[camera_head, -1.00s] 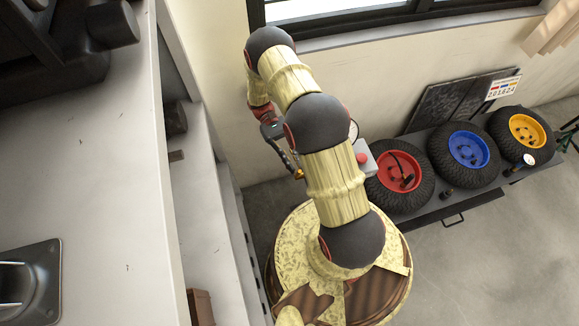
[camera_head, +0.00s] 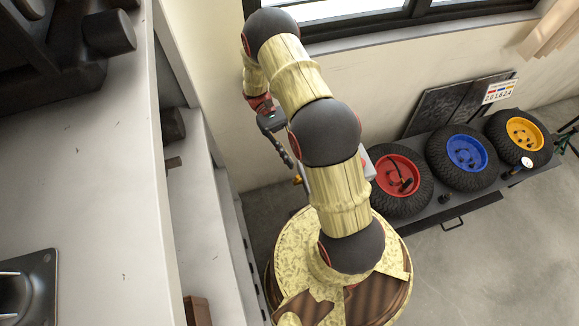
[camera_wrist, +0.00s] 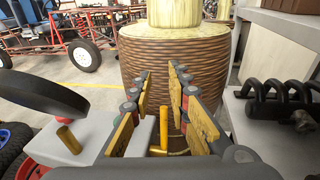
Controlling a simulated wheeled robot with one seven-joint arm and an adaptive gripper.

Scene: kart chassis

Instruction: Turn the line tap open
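A thin yellow upright piece (camera_wrist: 164,128), which looks like the line tap's handle, stands between and beyond my fingers in the wrist view. My gripper (camera_wrist: 162,88) is open around that line of sight, its two yellow-padded fingers apart with nothing held between them. I cannot tell whether either finger touches the handle. In the head view a small orange-yellow part (camera_head: 297,180) shows beside my arm, perhaps the same tap.
A dark round disc (camera_wrist: 40,95) and a brass cylinder (camera_wrist: 68,139) stand close left of my fingers. A black coiled hose (camera_wrist: 280,102) lies right. Red (camera_head: 397,172), blue (camera_head: 467,153) and yellow (camera_head: 524,134) wheels lie on a low bench. A pale counter (camera_head: 85,160) fills the left.

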